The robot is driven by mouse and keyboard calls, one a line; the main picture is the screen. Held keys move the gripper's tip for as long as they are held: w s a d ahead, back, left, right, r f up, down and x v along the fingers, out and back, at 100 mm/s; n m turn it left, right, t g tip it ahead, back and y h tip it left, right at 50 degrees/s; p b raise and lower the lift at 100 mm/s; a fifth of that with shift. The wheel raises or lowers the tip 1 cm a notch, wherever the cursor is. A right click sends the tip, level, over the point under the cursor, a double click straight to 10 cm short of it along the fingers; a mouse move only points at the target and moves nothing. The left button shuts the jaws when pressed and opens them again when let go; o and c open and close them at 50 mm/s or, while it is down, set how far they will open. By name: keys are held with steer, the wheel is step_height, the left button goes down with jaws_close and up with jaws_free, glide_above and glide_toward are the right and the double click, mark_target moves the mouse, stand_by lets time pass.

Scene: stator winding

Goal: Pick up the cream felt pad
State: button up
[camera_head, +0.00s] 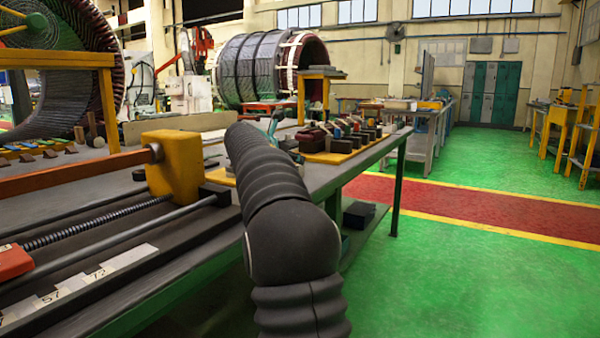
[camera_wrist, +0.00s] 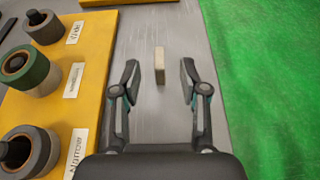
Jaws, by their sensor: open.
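The cream felt pad (camera_wrist: 160,65) shows in the wrist view as a small upright block on the grey bench top. My gripper (camera_wrist: 160,72) is open, with one finger to the left of the pad and one to the right. The pad appears between the fingertips, with a gap on each side. I cannot tell how far the fingertips are above the bench. In the head view my arm hides the gripper, and I cannot make out the pad there.
A yellow board (camera_wrist: 62,110) with several dark rolls and white labels lies left of the gripper. The bench (camera_wrist: 215,95) ends close on the right, above a green floor (camera_wrist: 265,80). Another yellow edge (camera_wrist: 120,2) lies beyond the pad.

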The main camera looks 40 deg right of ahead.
mark_target(298, 165)
steer(key=x, duration=0.5)
steer(key=shift+a+f, duration=0.1)
steer(key=shift+f, duration=0.3)
jaws_close()
